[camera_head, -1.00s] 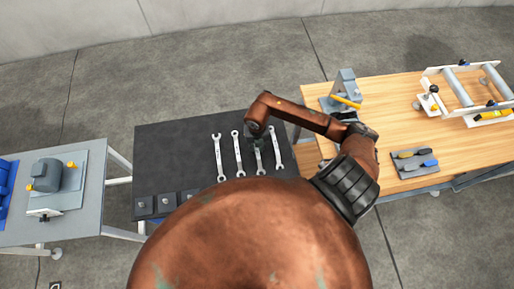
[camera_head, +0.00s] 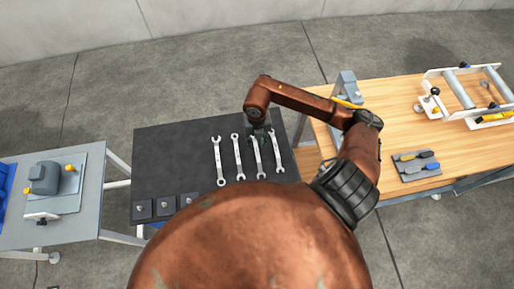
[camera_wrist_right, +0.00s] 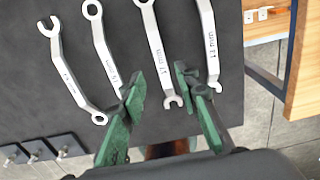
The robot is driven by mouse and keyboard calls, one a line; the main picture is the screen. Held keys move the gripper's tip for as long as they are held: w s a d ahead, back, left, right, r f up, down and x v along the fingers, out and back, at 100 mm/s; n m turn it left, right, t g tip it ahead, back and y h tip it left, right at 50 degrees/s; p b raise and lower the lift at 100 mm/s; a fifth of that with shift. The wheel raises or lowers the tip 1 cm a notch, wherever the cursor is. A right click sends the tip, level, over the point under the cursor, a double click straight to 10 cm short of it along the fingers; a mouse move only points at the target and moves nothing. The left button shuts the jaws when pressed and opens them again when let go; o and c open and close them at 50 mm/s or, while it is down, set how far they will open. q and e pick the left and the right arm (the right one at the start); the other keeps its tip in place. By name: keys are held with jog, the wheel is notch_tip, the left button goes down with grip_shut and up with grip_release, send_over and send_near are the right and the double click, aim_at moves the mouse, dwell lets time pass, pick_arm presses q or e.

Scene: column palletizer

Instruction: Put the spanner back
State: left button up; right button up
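Several silver spanners lie side by side on a black tabletop (camera_head: 165,160). They are the leftmost (camera_head: 219,162), the second (camera_head: 238,159), the third (camera_head: 258,158) and the rightmost (camera_head: 277,155). My right gripper (camera_head: 259,136) hangs over the upper part of the third spanner. In the right wrist view, its green fingers (camera_wrist_right: 163,98) are apart and empty. The lower end of the third spanner (camera_wrist_right: 157,55) shows between them, apparently below and not gripped. I cannot tell which spanner the task means. My left gripper is not in view.
Small dark blocks (camera_head: 143,209) line the front left of the black top. A wooden bench (camera_head: 395,120) at the right holds a grey fixture, screwdrivers (camera_head: 416,163) and a roller frame (camera_head: 465,88). A grey table (camera_head: 90,215) stands left, with a gap between.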

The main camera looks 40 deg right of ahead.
jog(key=shift+r, duration=1.65)
